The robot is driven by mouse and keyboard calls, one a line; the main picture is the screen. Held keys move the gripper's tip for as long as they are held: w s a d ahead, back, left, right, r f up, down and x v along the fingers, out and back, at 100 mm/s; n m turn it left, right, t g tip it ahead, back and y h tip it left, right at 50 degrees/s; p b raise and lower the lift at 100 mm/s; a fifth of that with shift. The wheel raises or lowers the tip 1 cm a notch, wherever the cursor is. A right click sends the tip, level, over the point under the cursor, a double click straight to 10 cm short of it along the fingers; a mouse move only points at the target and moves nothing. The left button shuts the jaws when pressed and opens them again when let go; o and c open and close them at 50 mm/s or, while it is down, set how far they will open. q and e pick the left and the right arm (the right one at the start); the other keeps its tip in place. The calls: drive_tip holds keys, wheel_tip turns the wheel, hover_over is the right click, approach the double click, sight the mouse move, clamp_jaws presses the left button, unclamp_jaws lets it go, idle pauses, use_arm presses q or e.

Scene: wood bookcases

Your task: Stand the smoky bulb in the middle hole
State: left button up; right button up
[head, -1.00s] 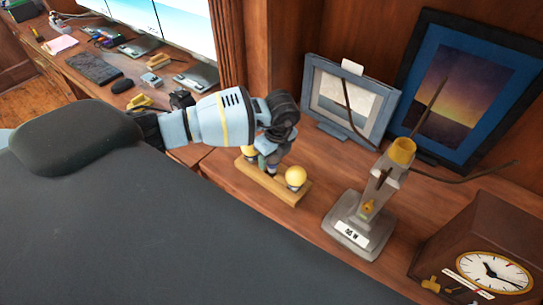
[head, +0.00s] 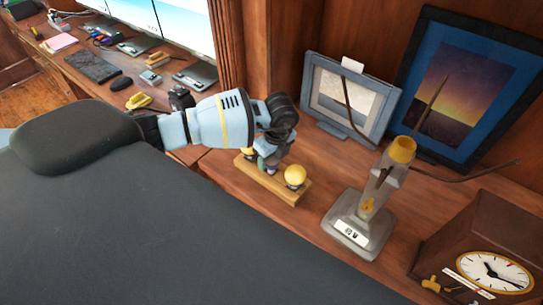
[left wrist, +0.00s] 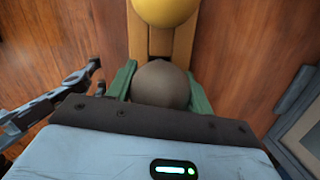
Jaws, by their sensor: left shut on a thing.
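The wooden block (head: 258,180) lies on the desk in the head view. A yellow bulb (head: 295,175) stands at its near right end and another yellow bulb (head: 247,152) shows at its far left end. My left gripper (head: 268,163) is over the middle of the block, between these two. In the left wrist view the green fingers of my left gripper (left wrist: 161,88) are shut on the smoky bulb (left wrist: 162,82), a grey-brown globe. The block (left wrist: 160,42) and a yellow bulb (left wrist: 165,9) lie ahead of it. The bulb's lower end and the middle hole are hidden. My right gripper is out of view.
A grey metal stand (head: 348,222) with a yellow top and thin dark arms stands right of the block. Behind are a grey framed picture (head: 345,100) and a blue framed picture (head: 450,85). A clock (head: 470,250) is at the right. Bare desk lies around the block.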

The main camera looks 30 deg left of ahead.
use_arm(q)
drive_tip(key=shift+f, duration=0.9)
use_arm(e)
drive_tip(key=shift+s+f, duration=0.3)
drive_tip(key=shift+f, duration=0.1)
use_arm(q)
drive_tip(key=o, duration=0.8)
drive_tip(key=shift+r, duration=0.1)
drive_tip(key=shift+r+p, duration=0.55)
drive_tip(key=shift+r, duration=5.4)
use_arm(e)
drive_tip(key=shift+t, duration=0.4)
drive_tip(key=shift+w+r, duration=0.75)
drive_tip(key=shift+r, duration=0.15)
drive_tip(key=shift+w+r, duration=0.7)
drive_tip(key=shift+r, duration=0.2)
